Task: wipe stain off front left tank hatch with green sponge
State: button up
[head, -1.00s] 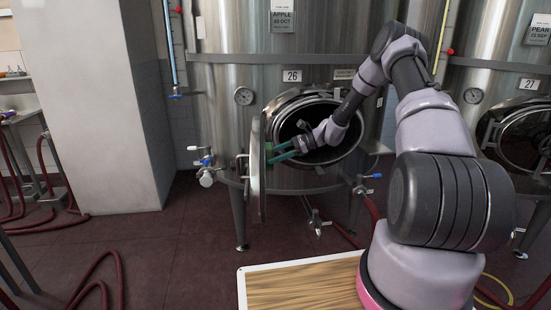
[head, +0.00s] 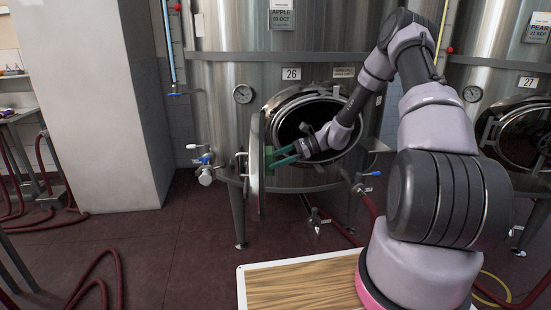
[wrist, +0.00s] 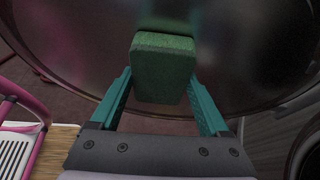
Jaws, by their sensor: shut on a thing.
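The hatch door (head: 257,172) of tank 26 stands open and shows nearly edge-on, left of the round opening (head: 310,125). My gripper (head: 277,156) has teal fingers and points left at the door's inner face. It is shut on the green sponge (wrist: 163,68), which sits between the fingers in the wrist view; a bit of the sponge (head: 269,156) shows in the head view by the door. The dark door face (wrist: 250,55) fills the upper wrist view, with a green reflection above the sponge. The sponge is at or very near the face; contact is unclear. I see no stain.
Valves with blue handles (head: 205,165) stick out left of the door. A second tank (head: 510,75), numbered 27, stands at the right. A pale pillar (head: 95,100) rises at the left. Dark red hoses (head: 105,270) lie on the floor.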

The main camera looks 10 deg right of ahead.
jog(key=s+a, duration=0.1)
jog(key=s, duration=0.8)
jog(key=shift+s+a, duration=0.25)
jog(key=shift+s, duration=0.1)
dwell(0.4)
jog(key=d, duration=0.6)
jog(key=shift+s, duration=0.2)
jog(key=shift+d, duration=0.15)
dwell(0.3)
jog(key=d, duration=0.2)
jog(key=shift+s+d, duration=0.15)
jog(key=shift+d, duration=0.2)
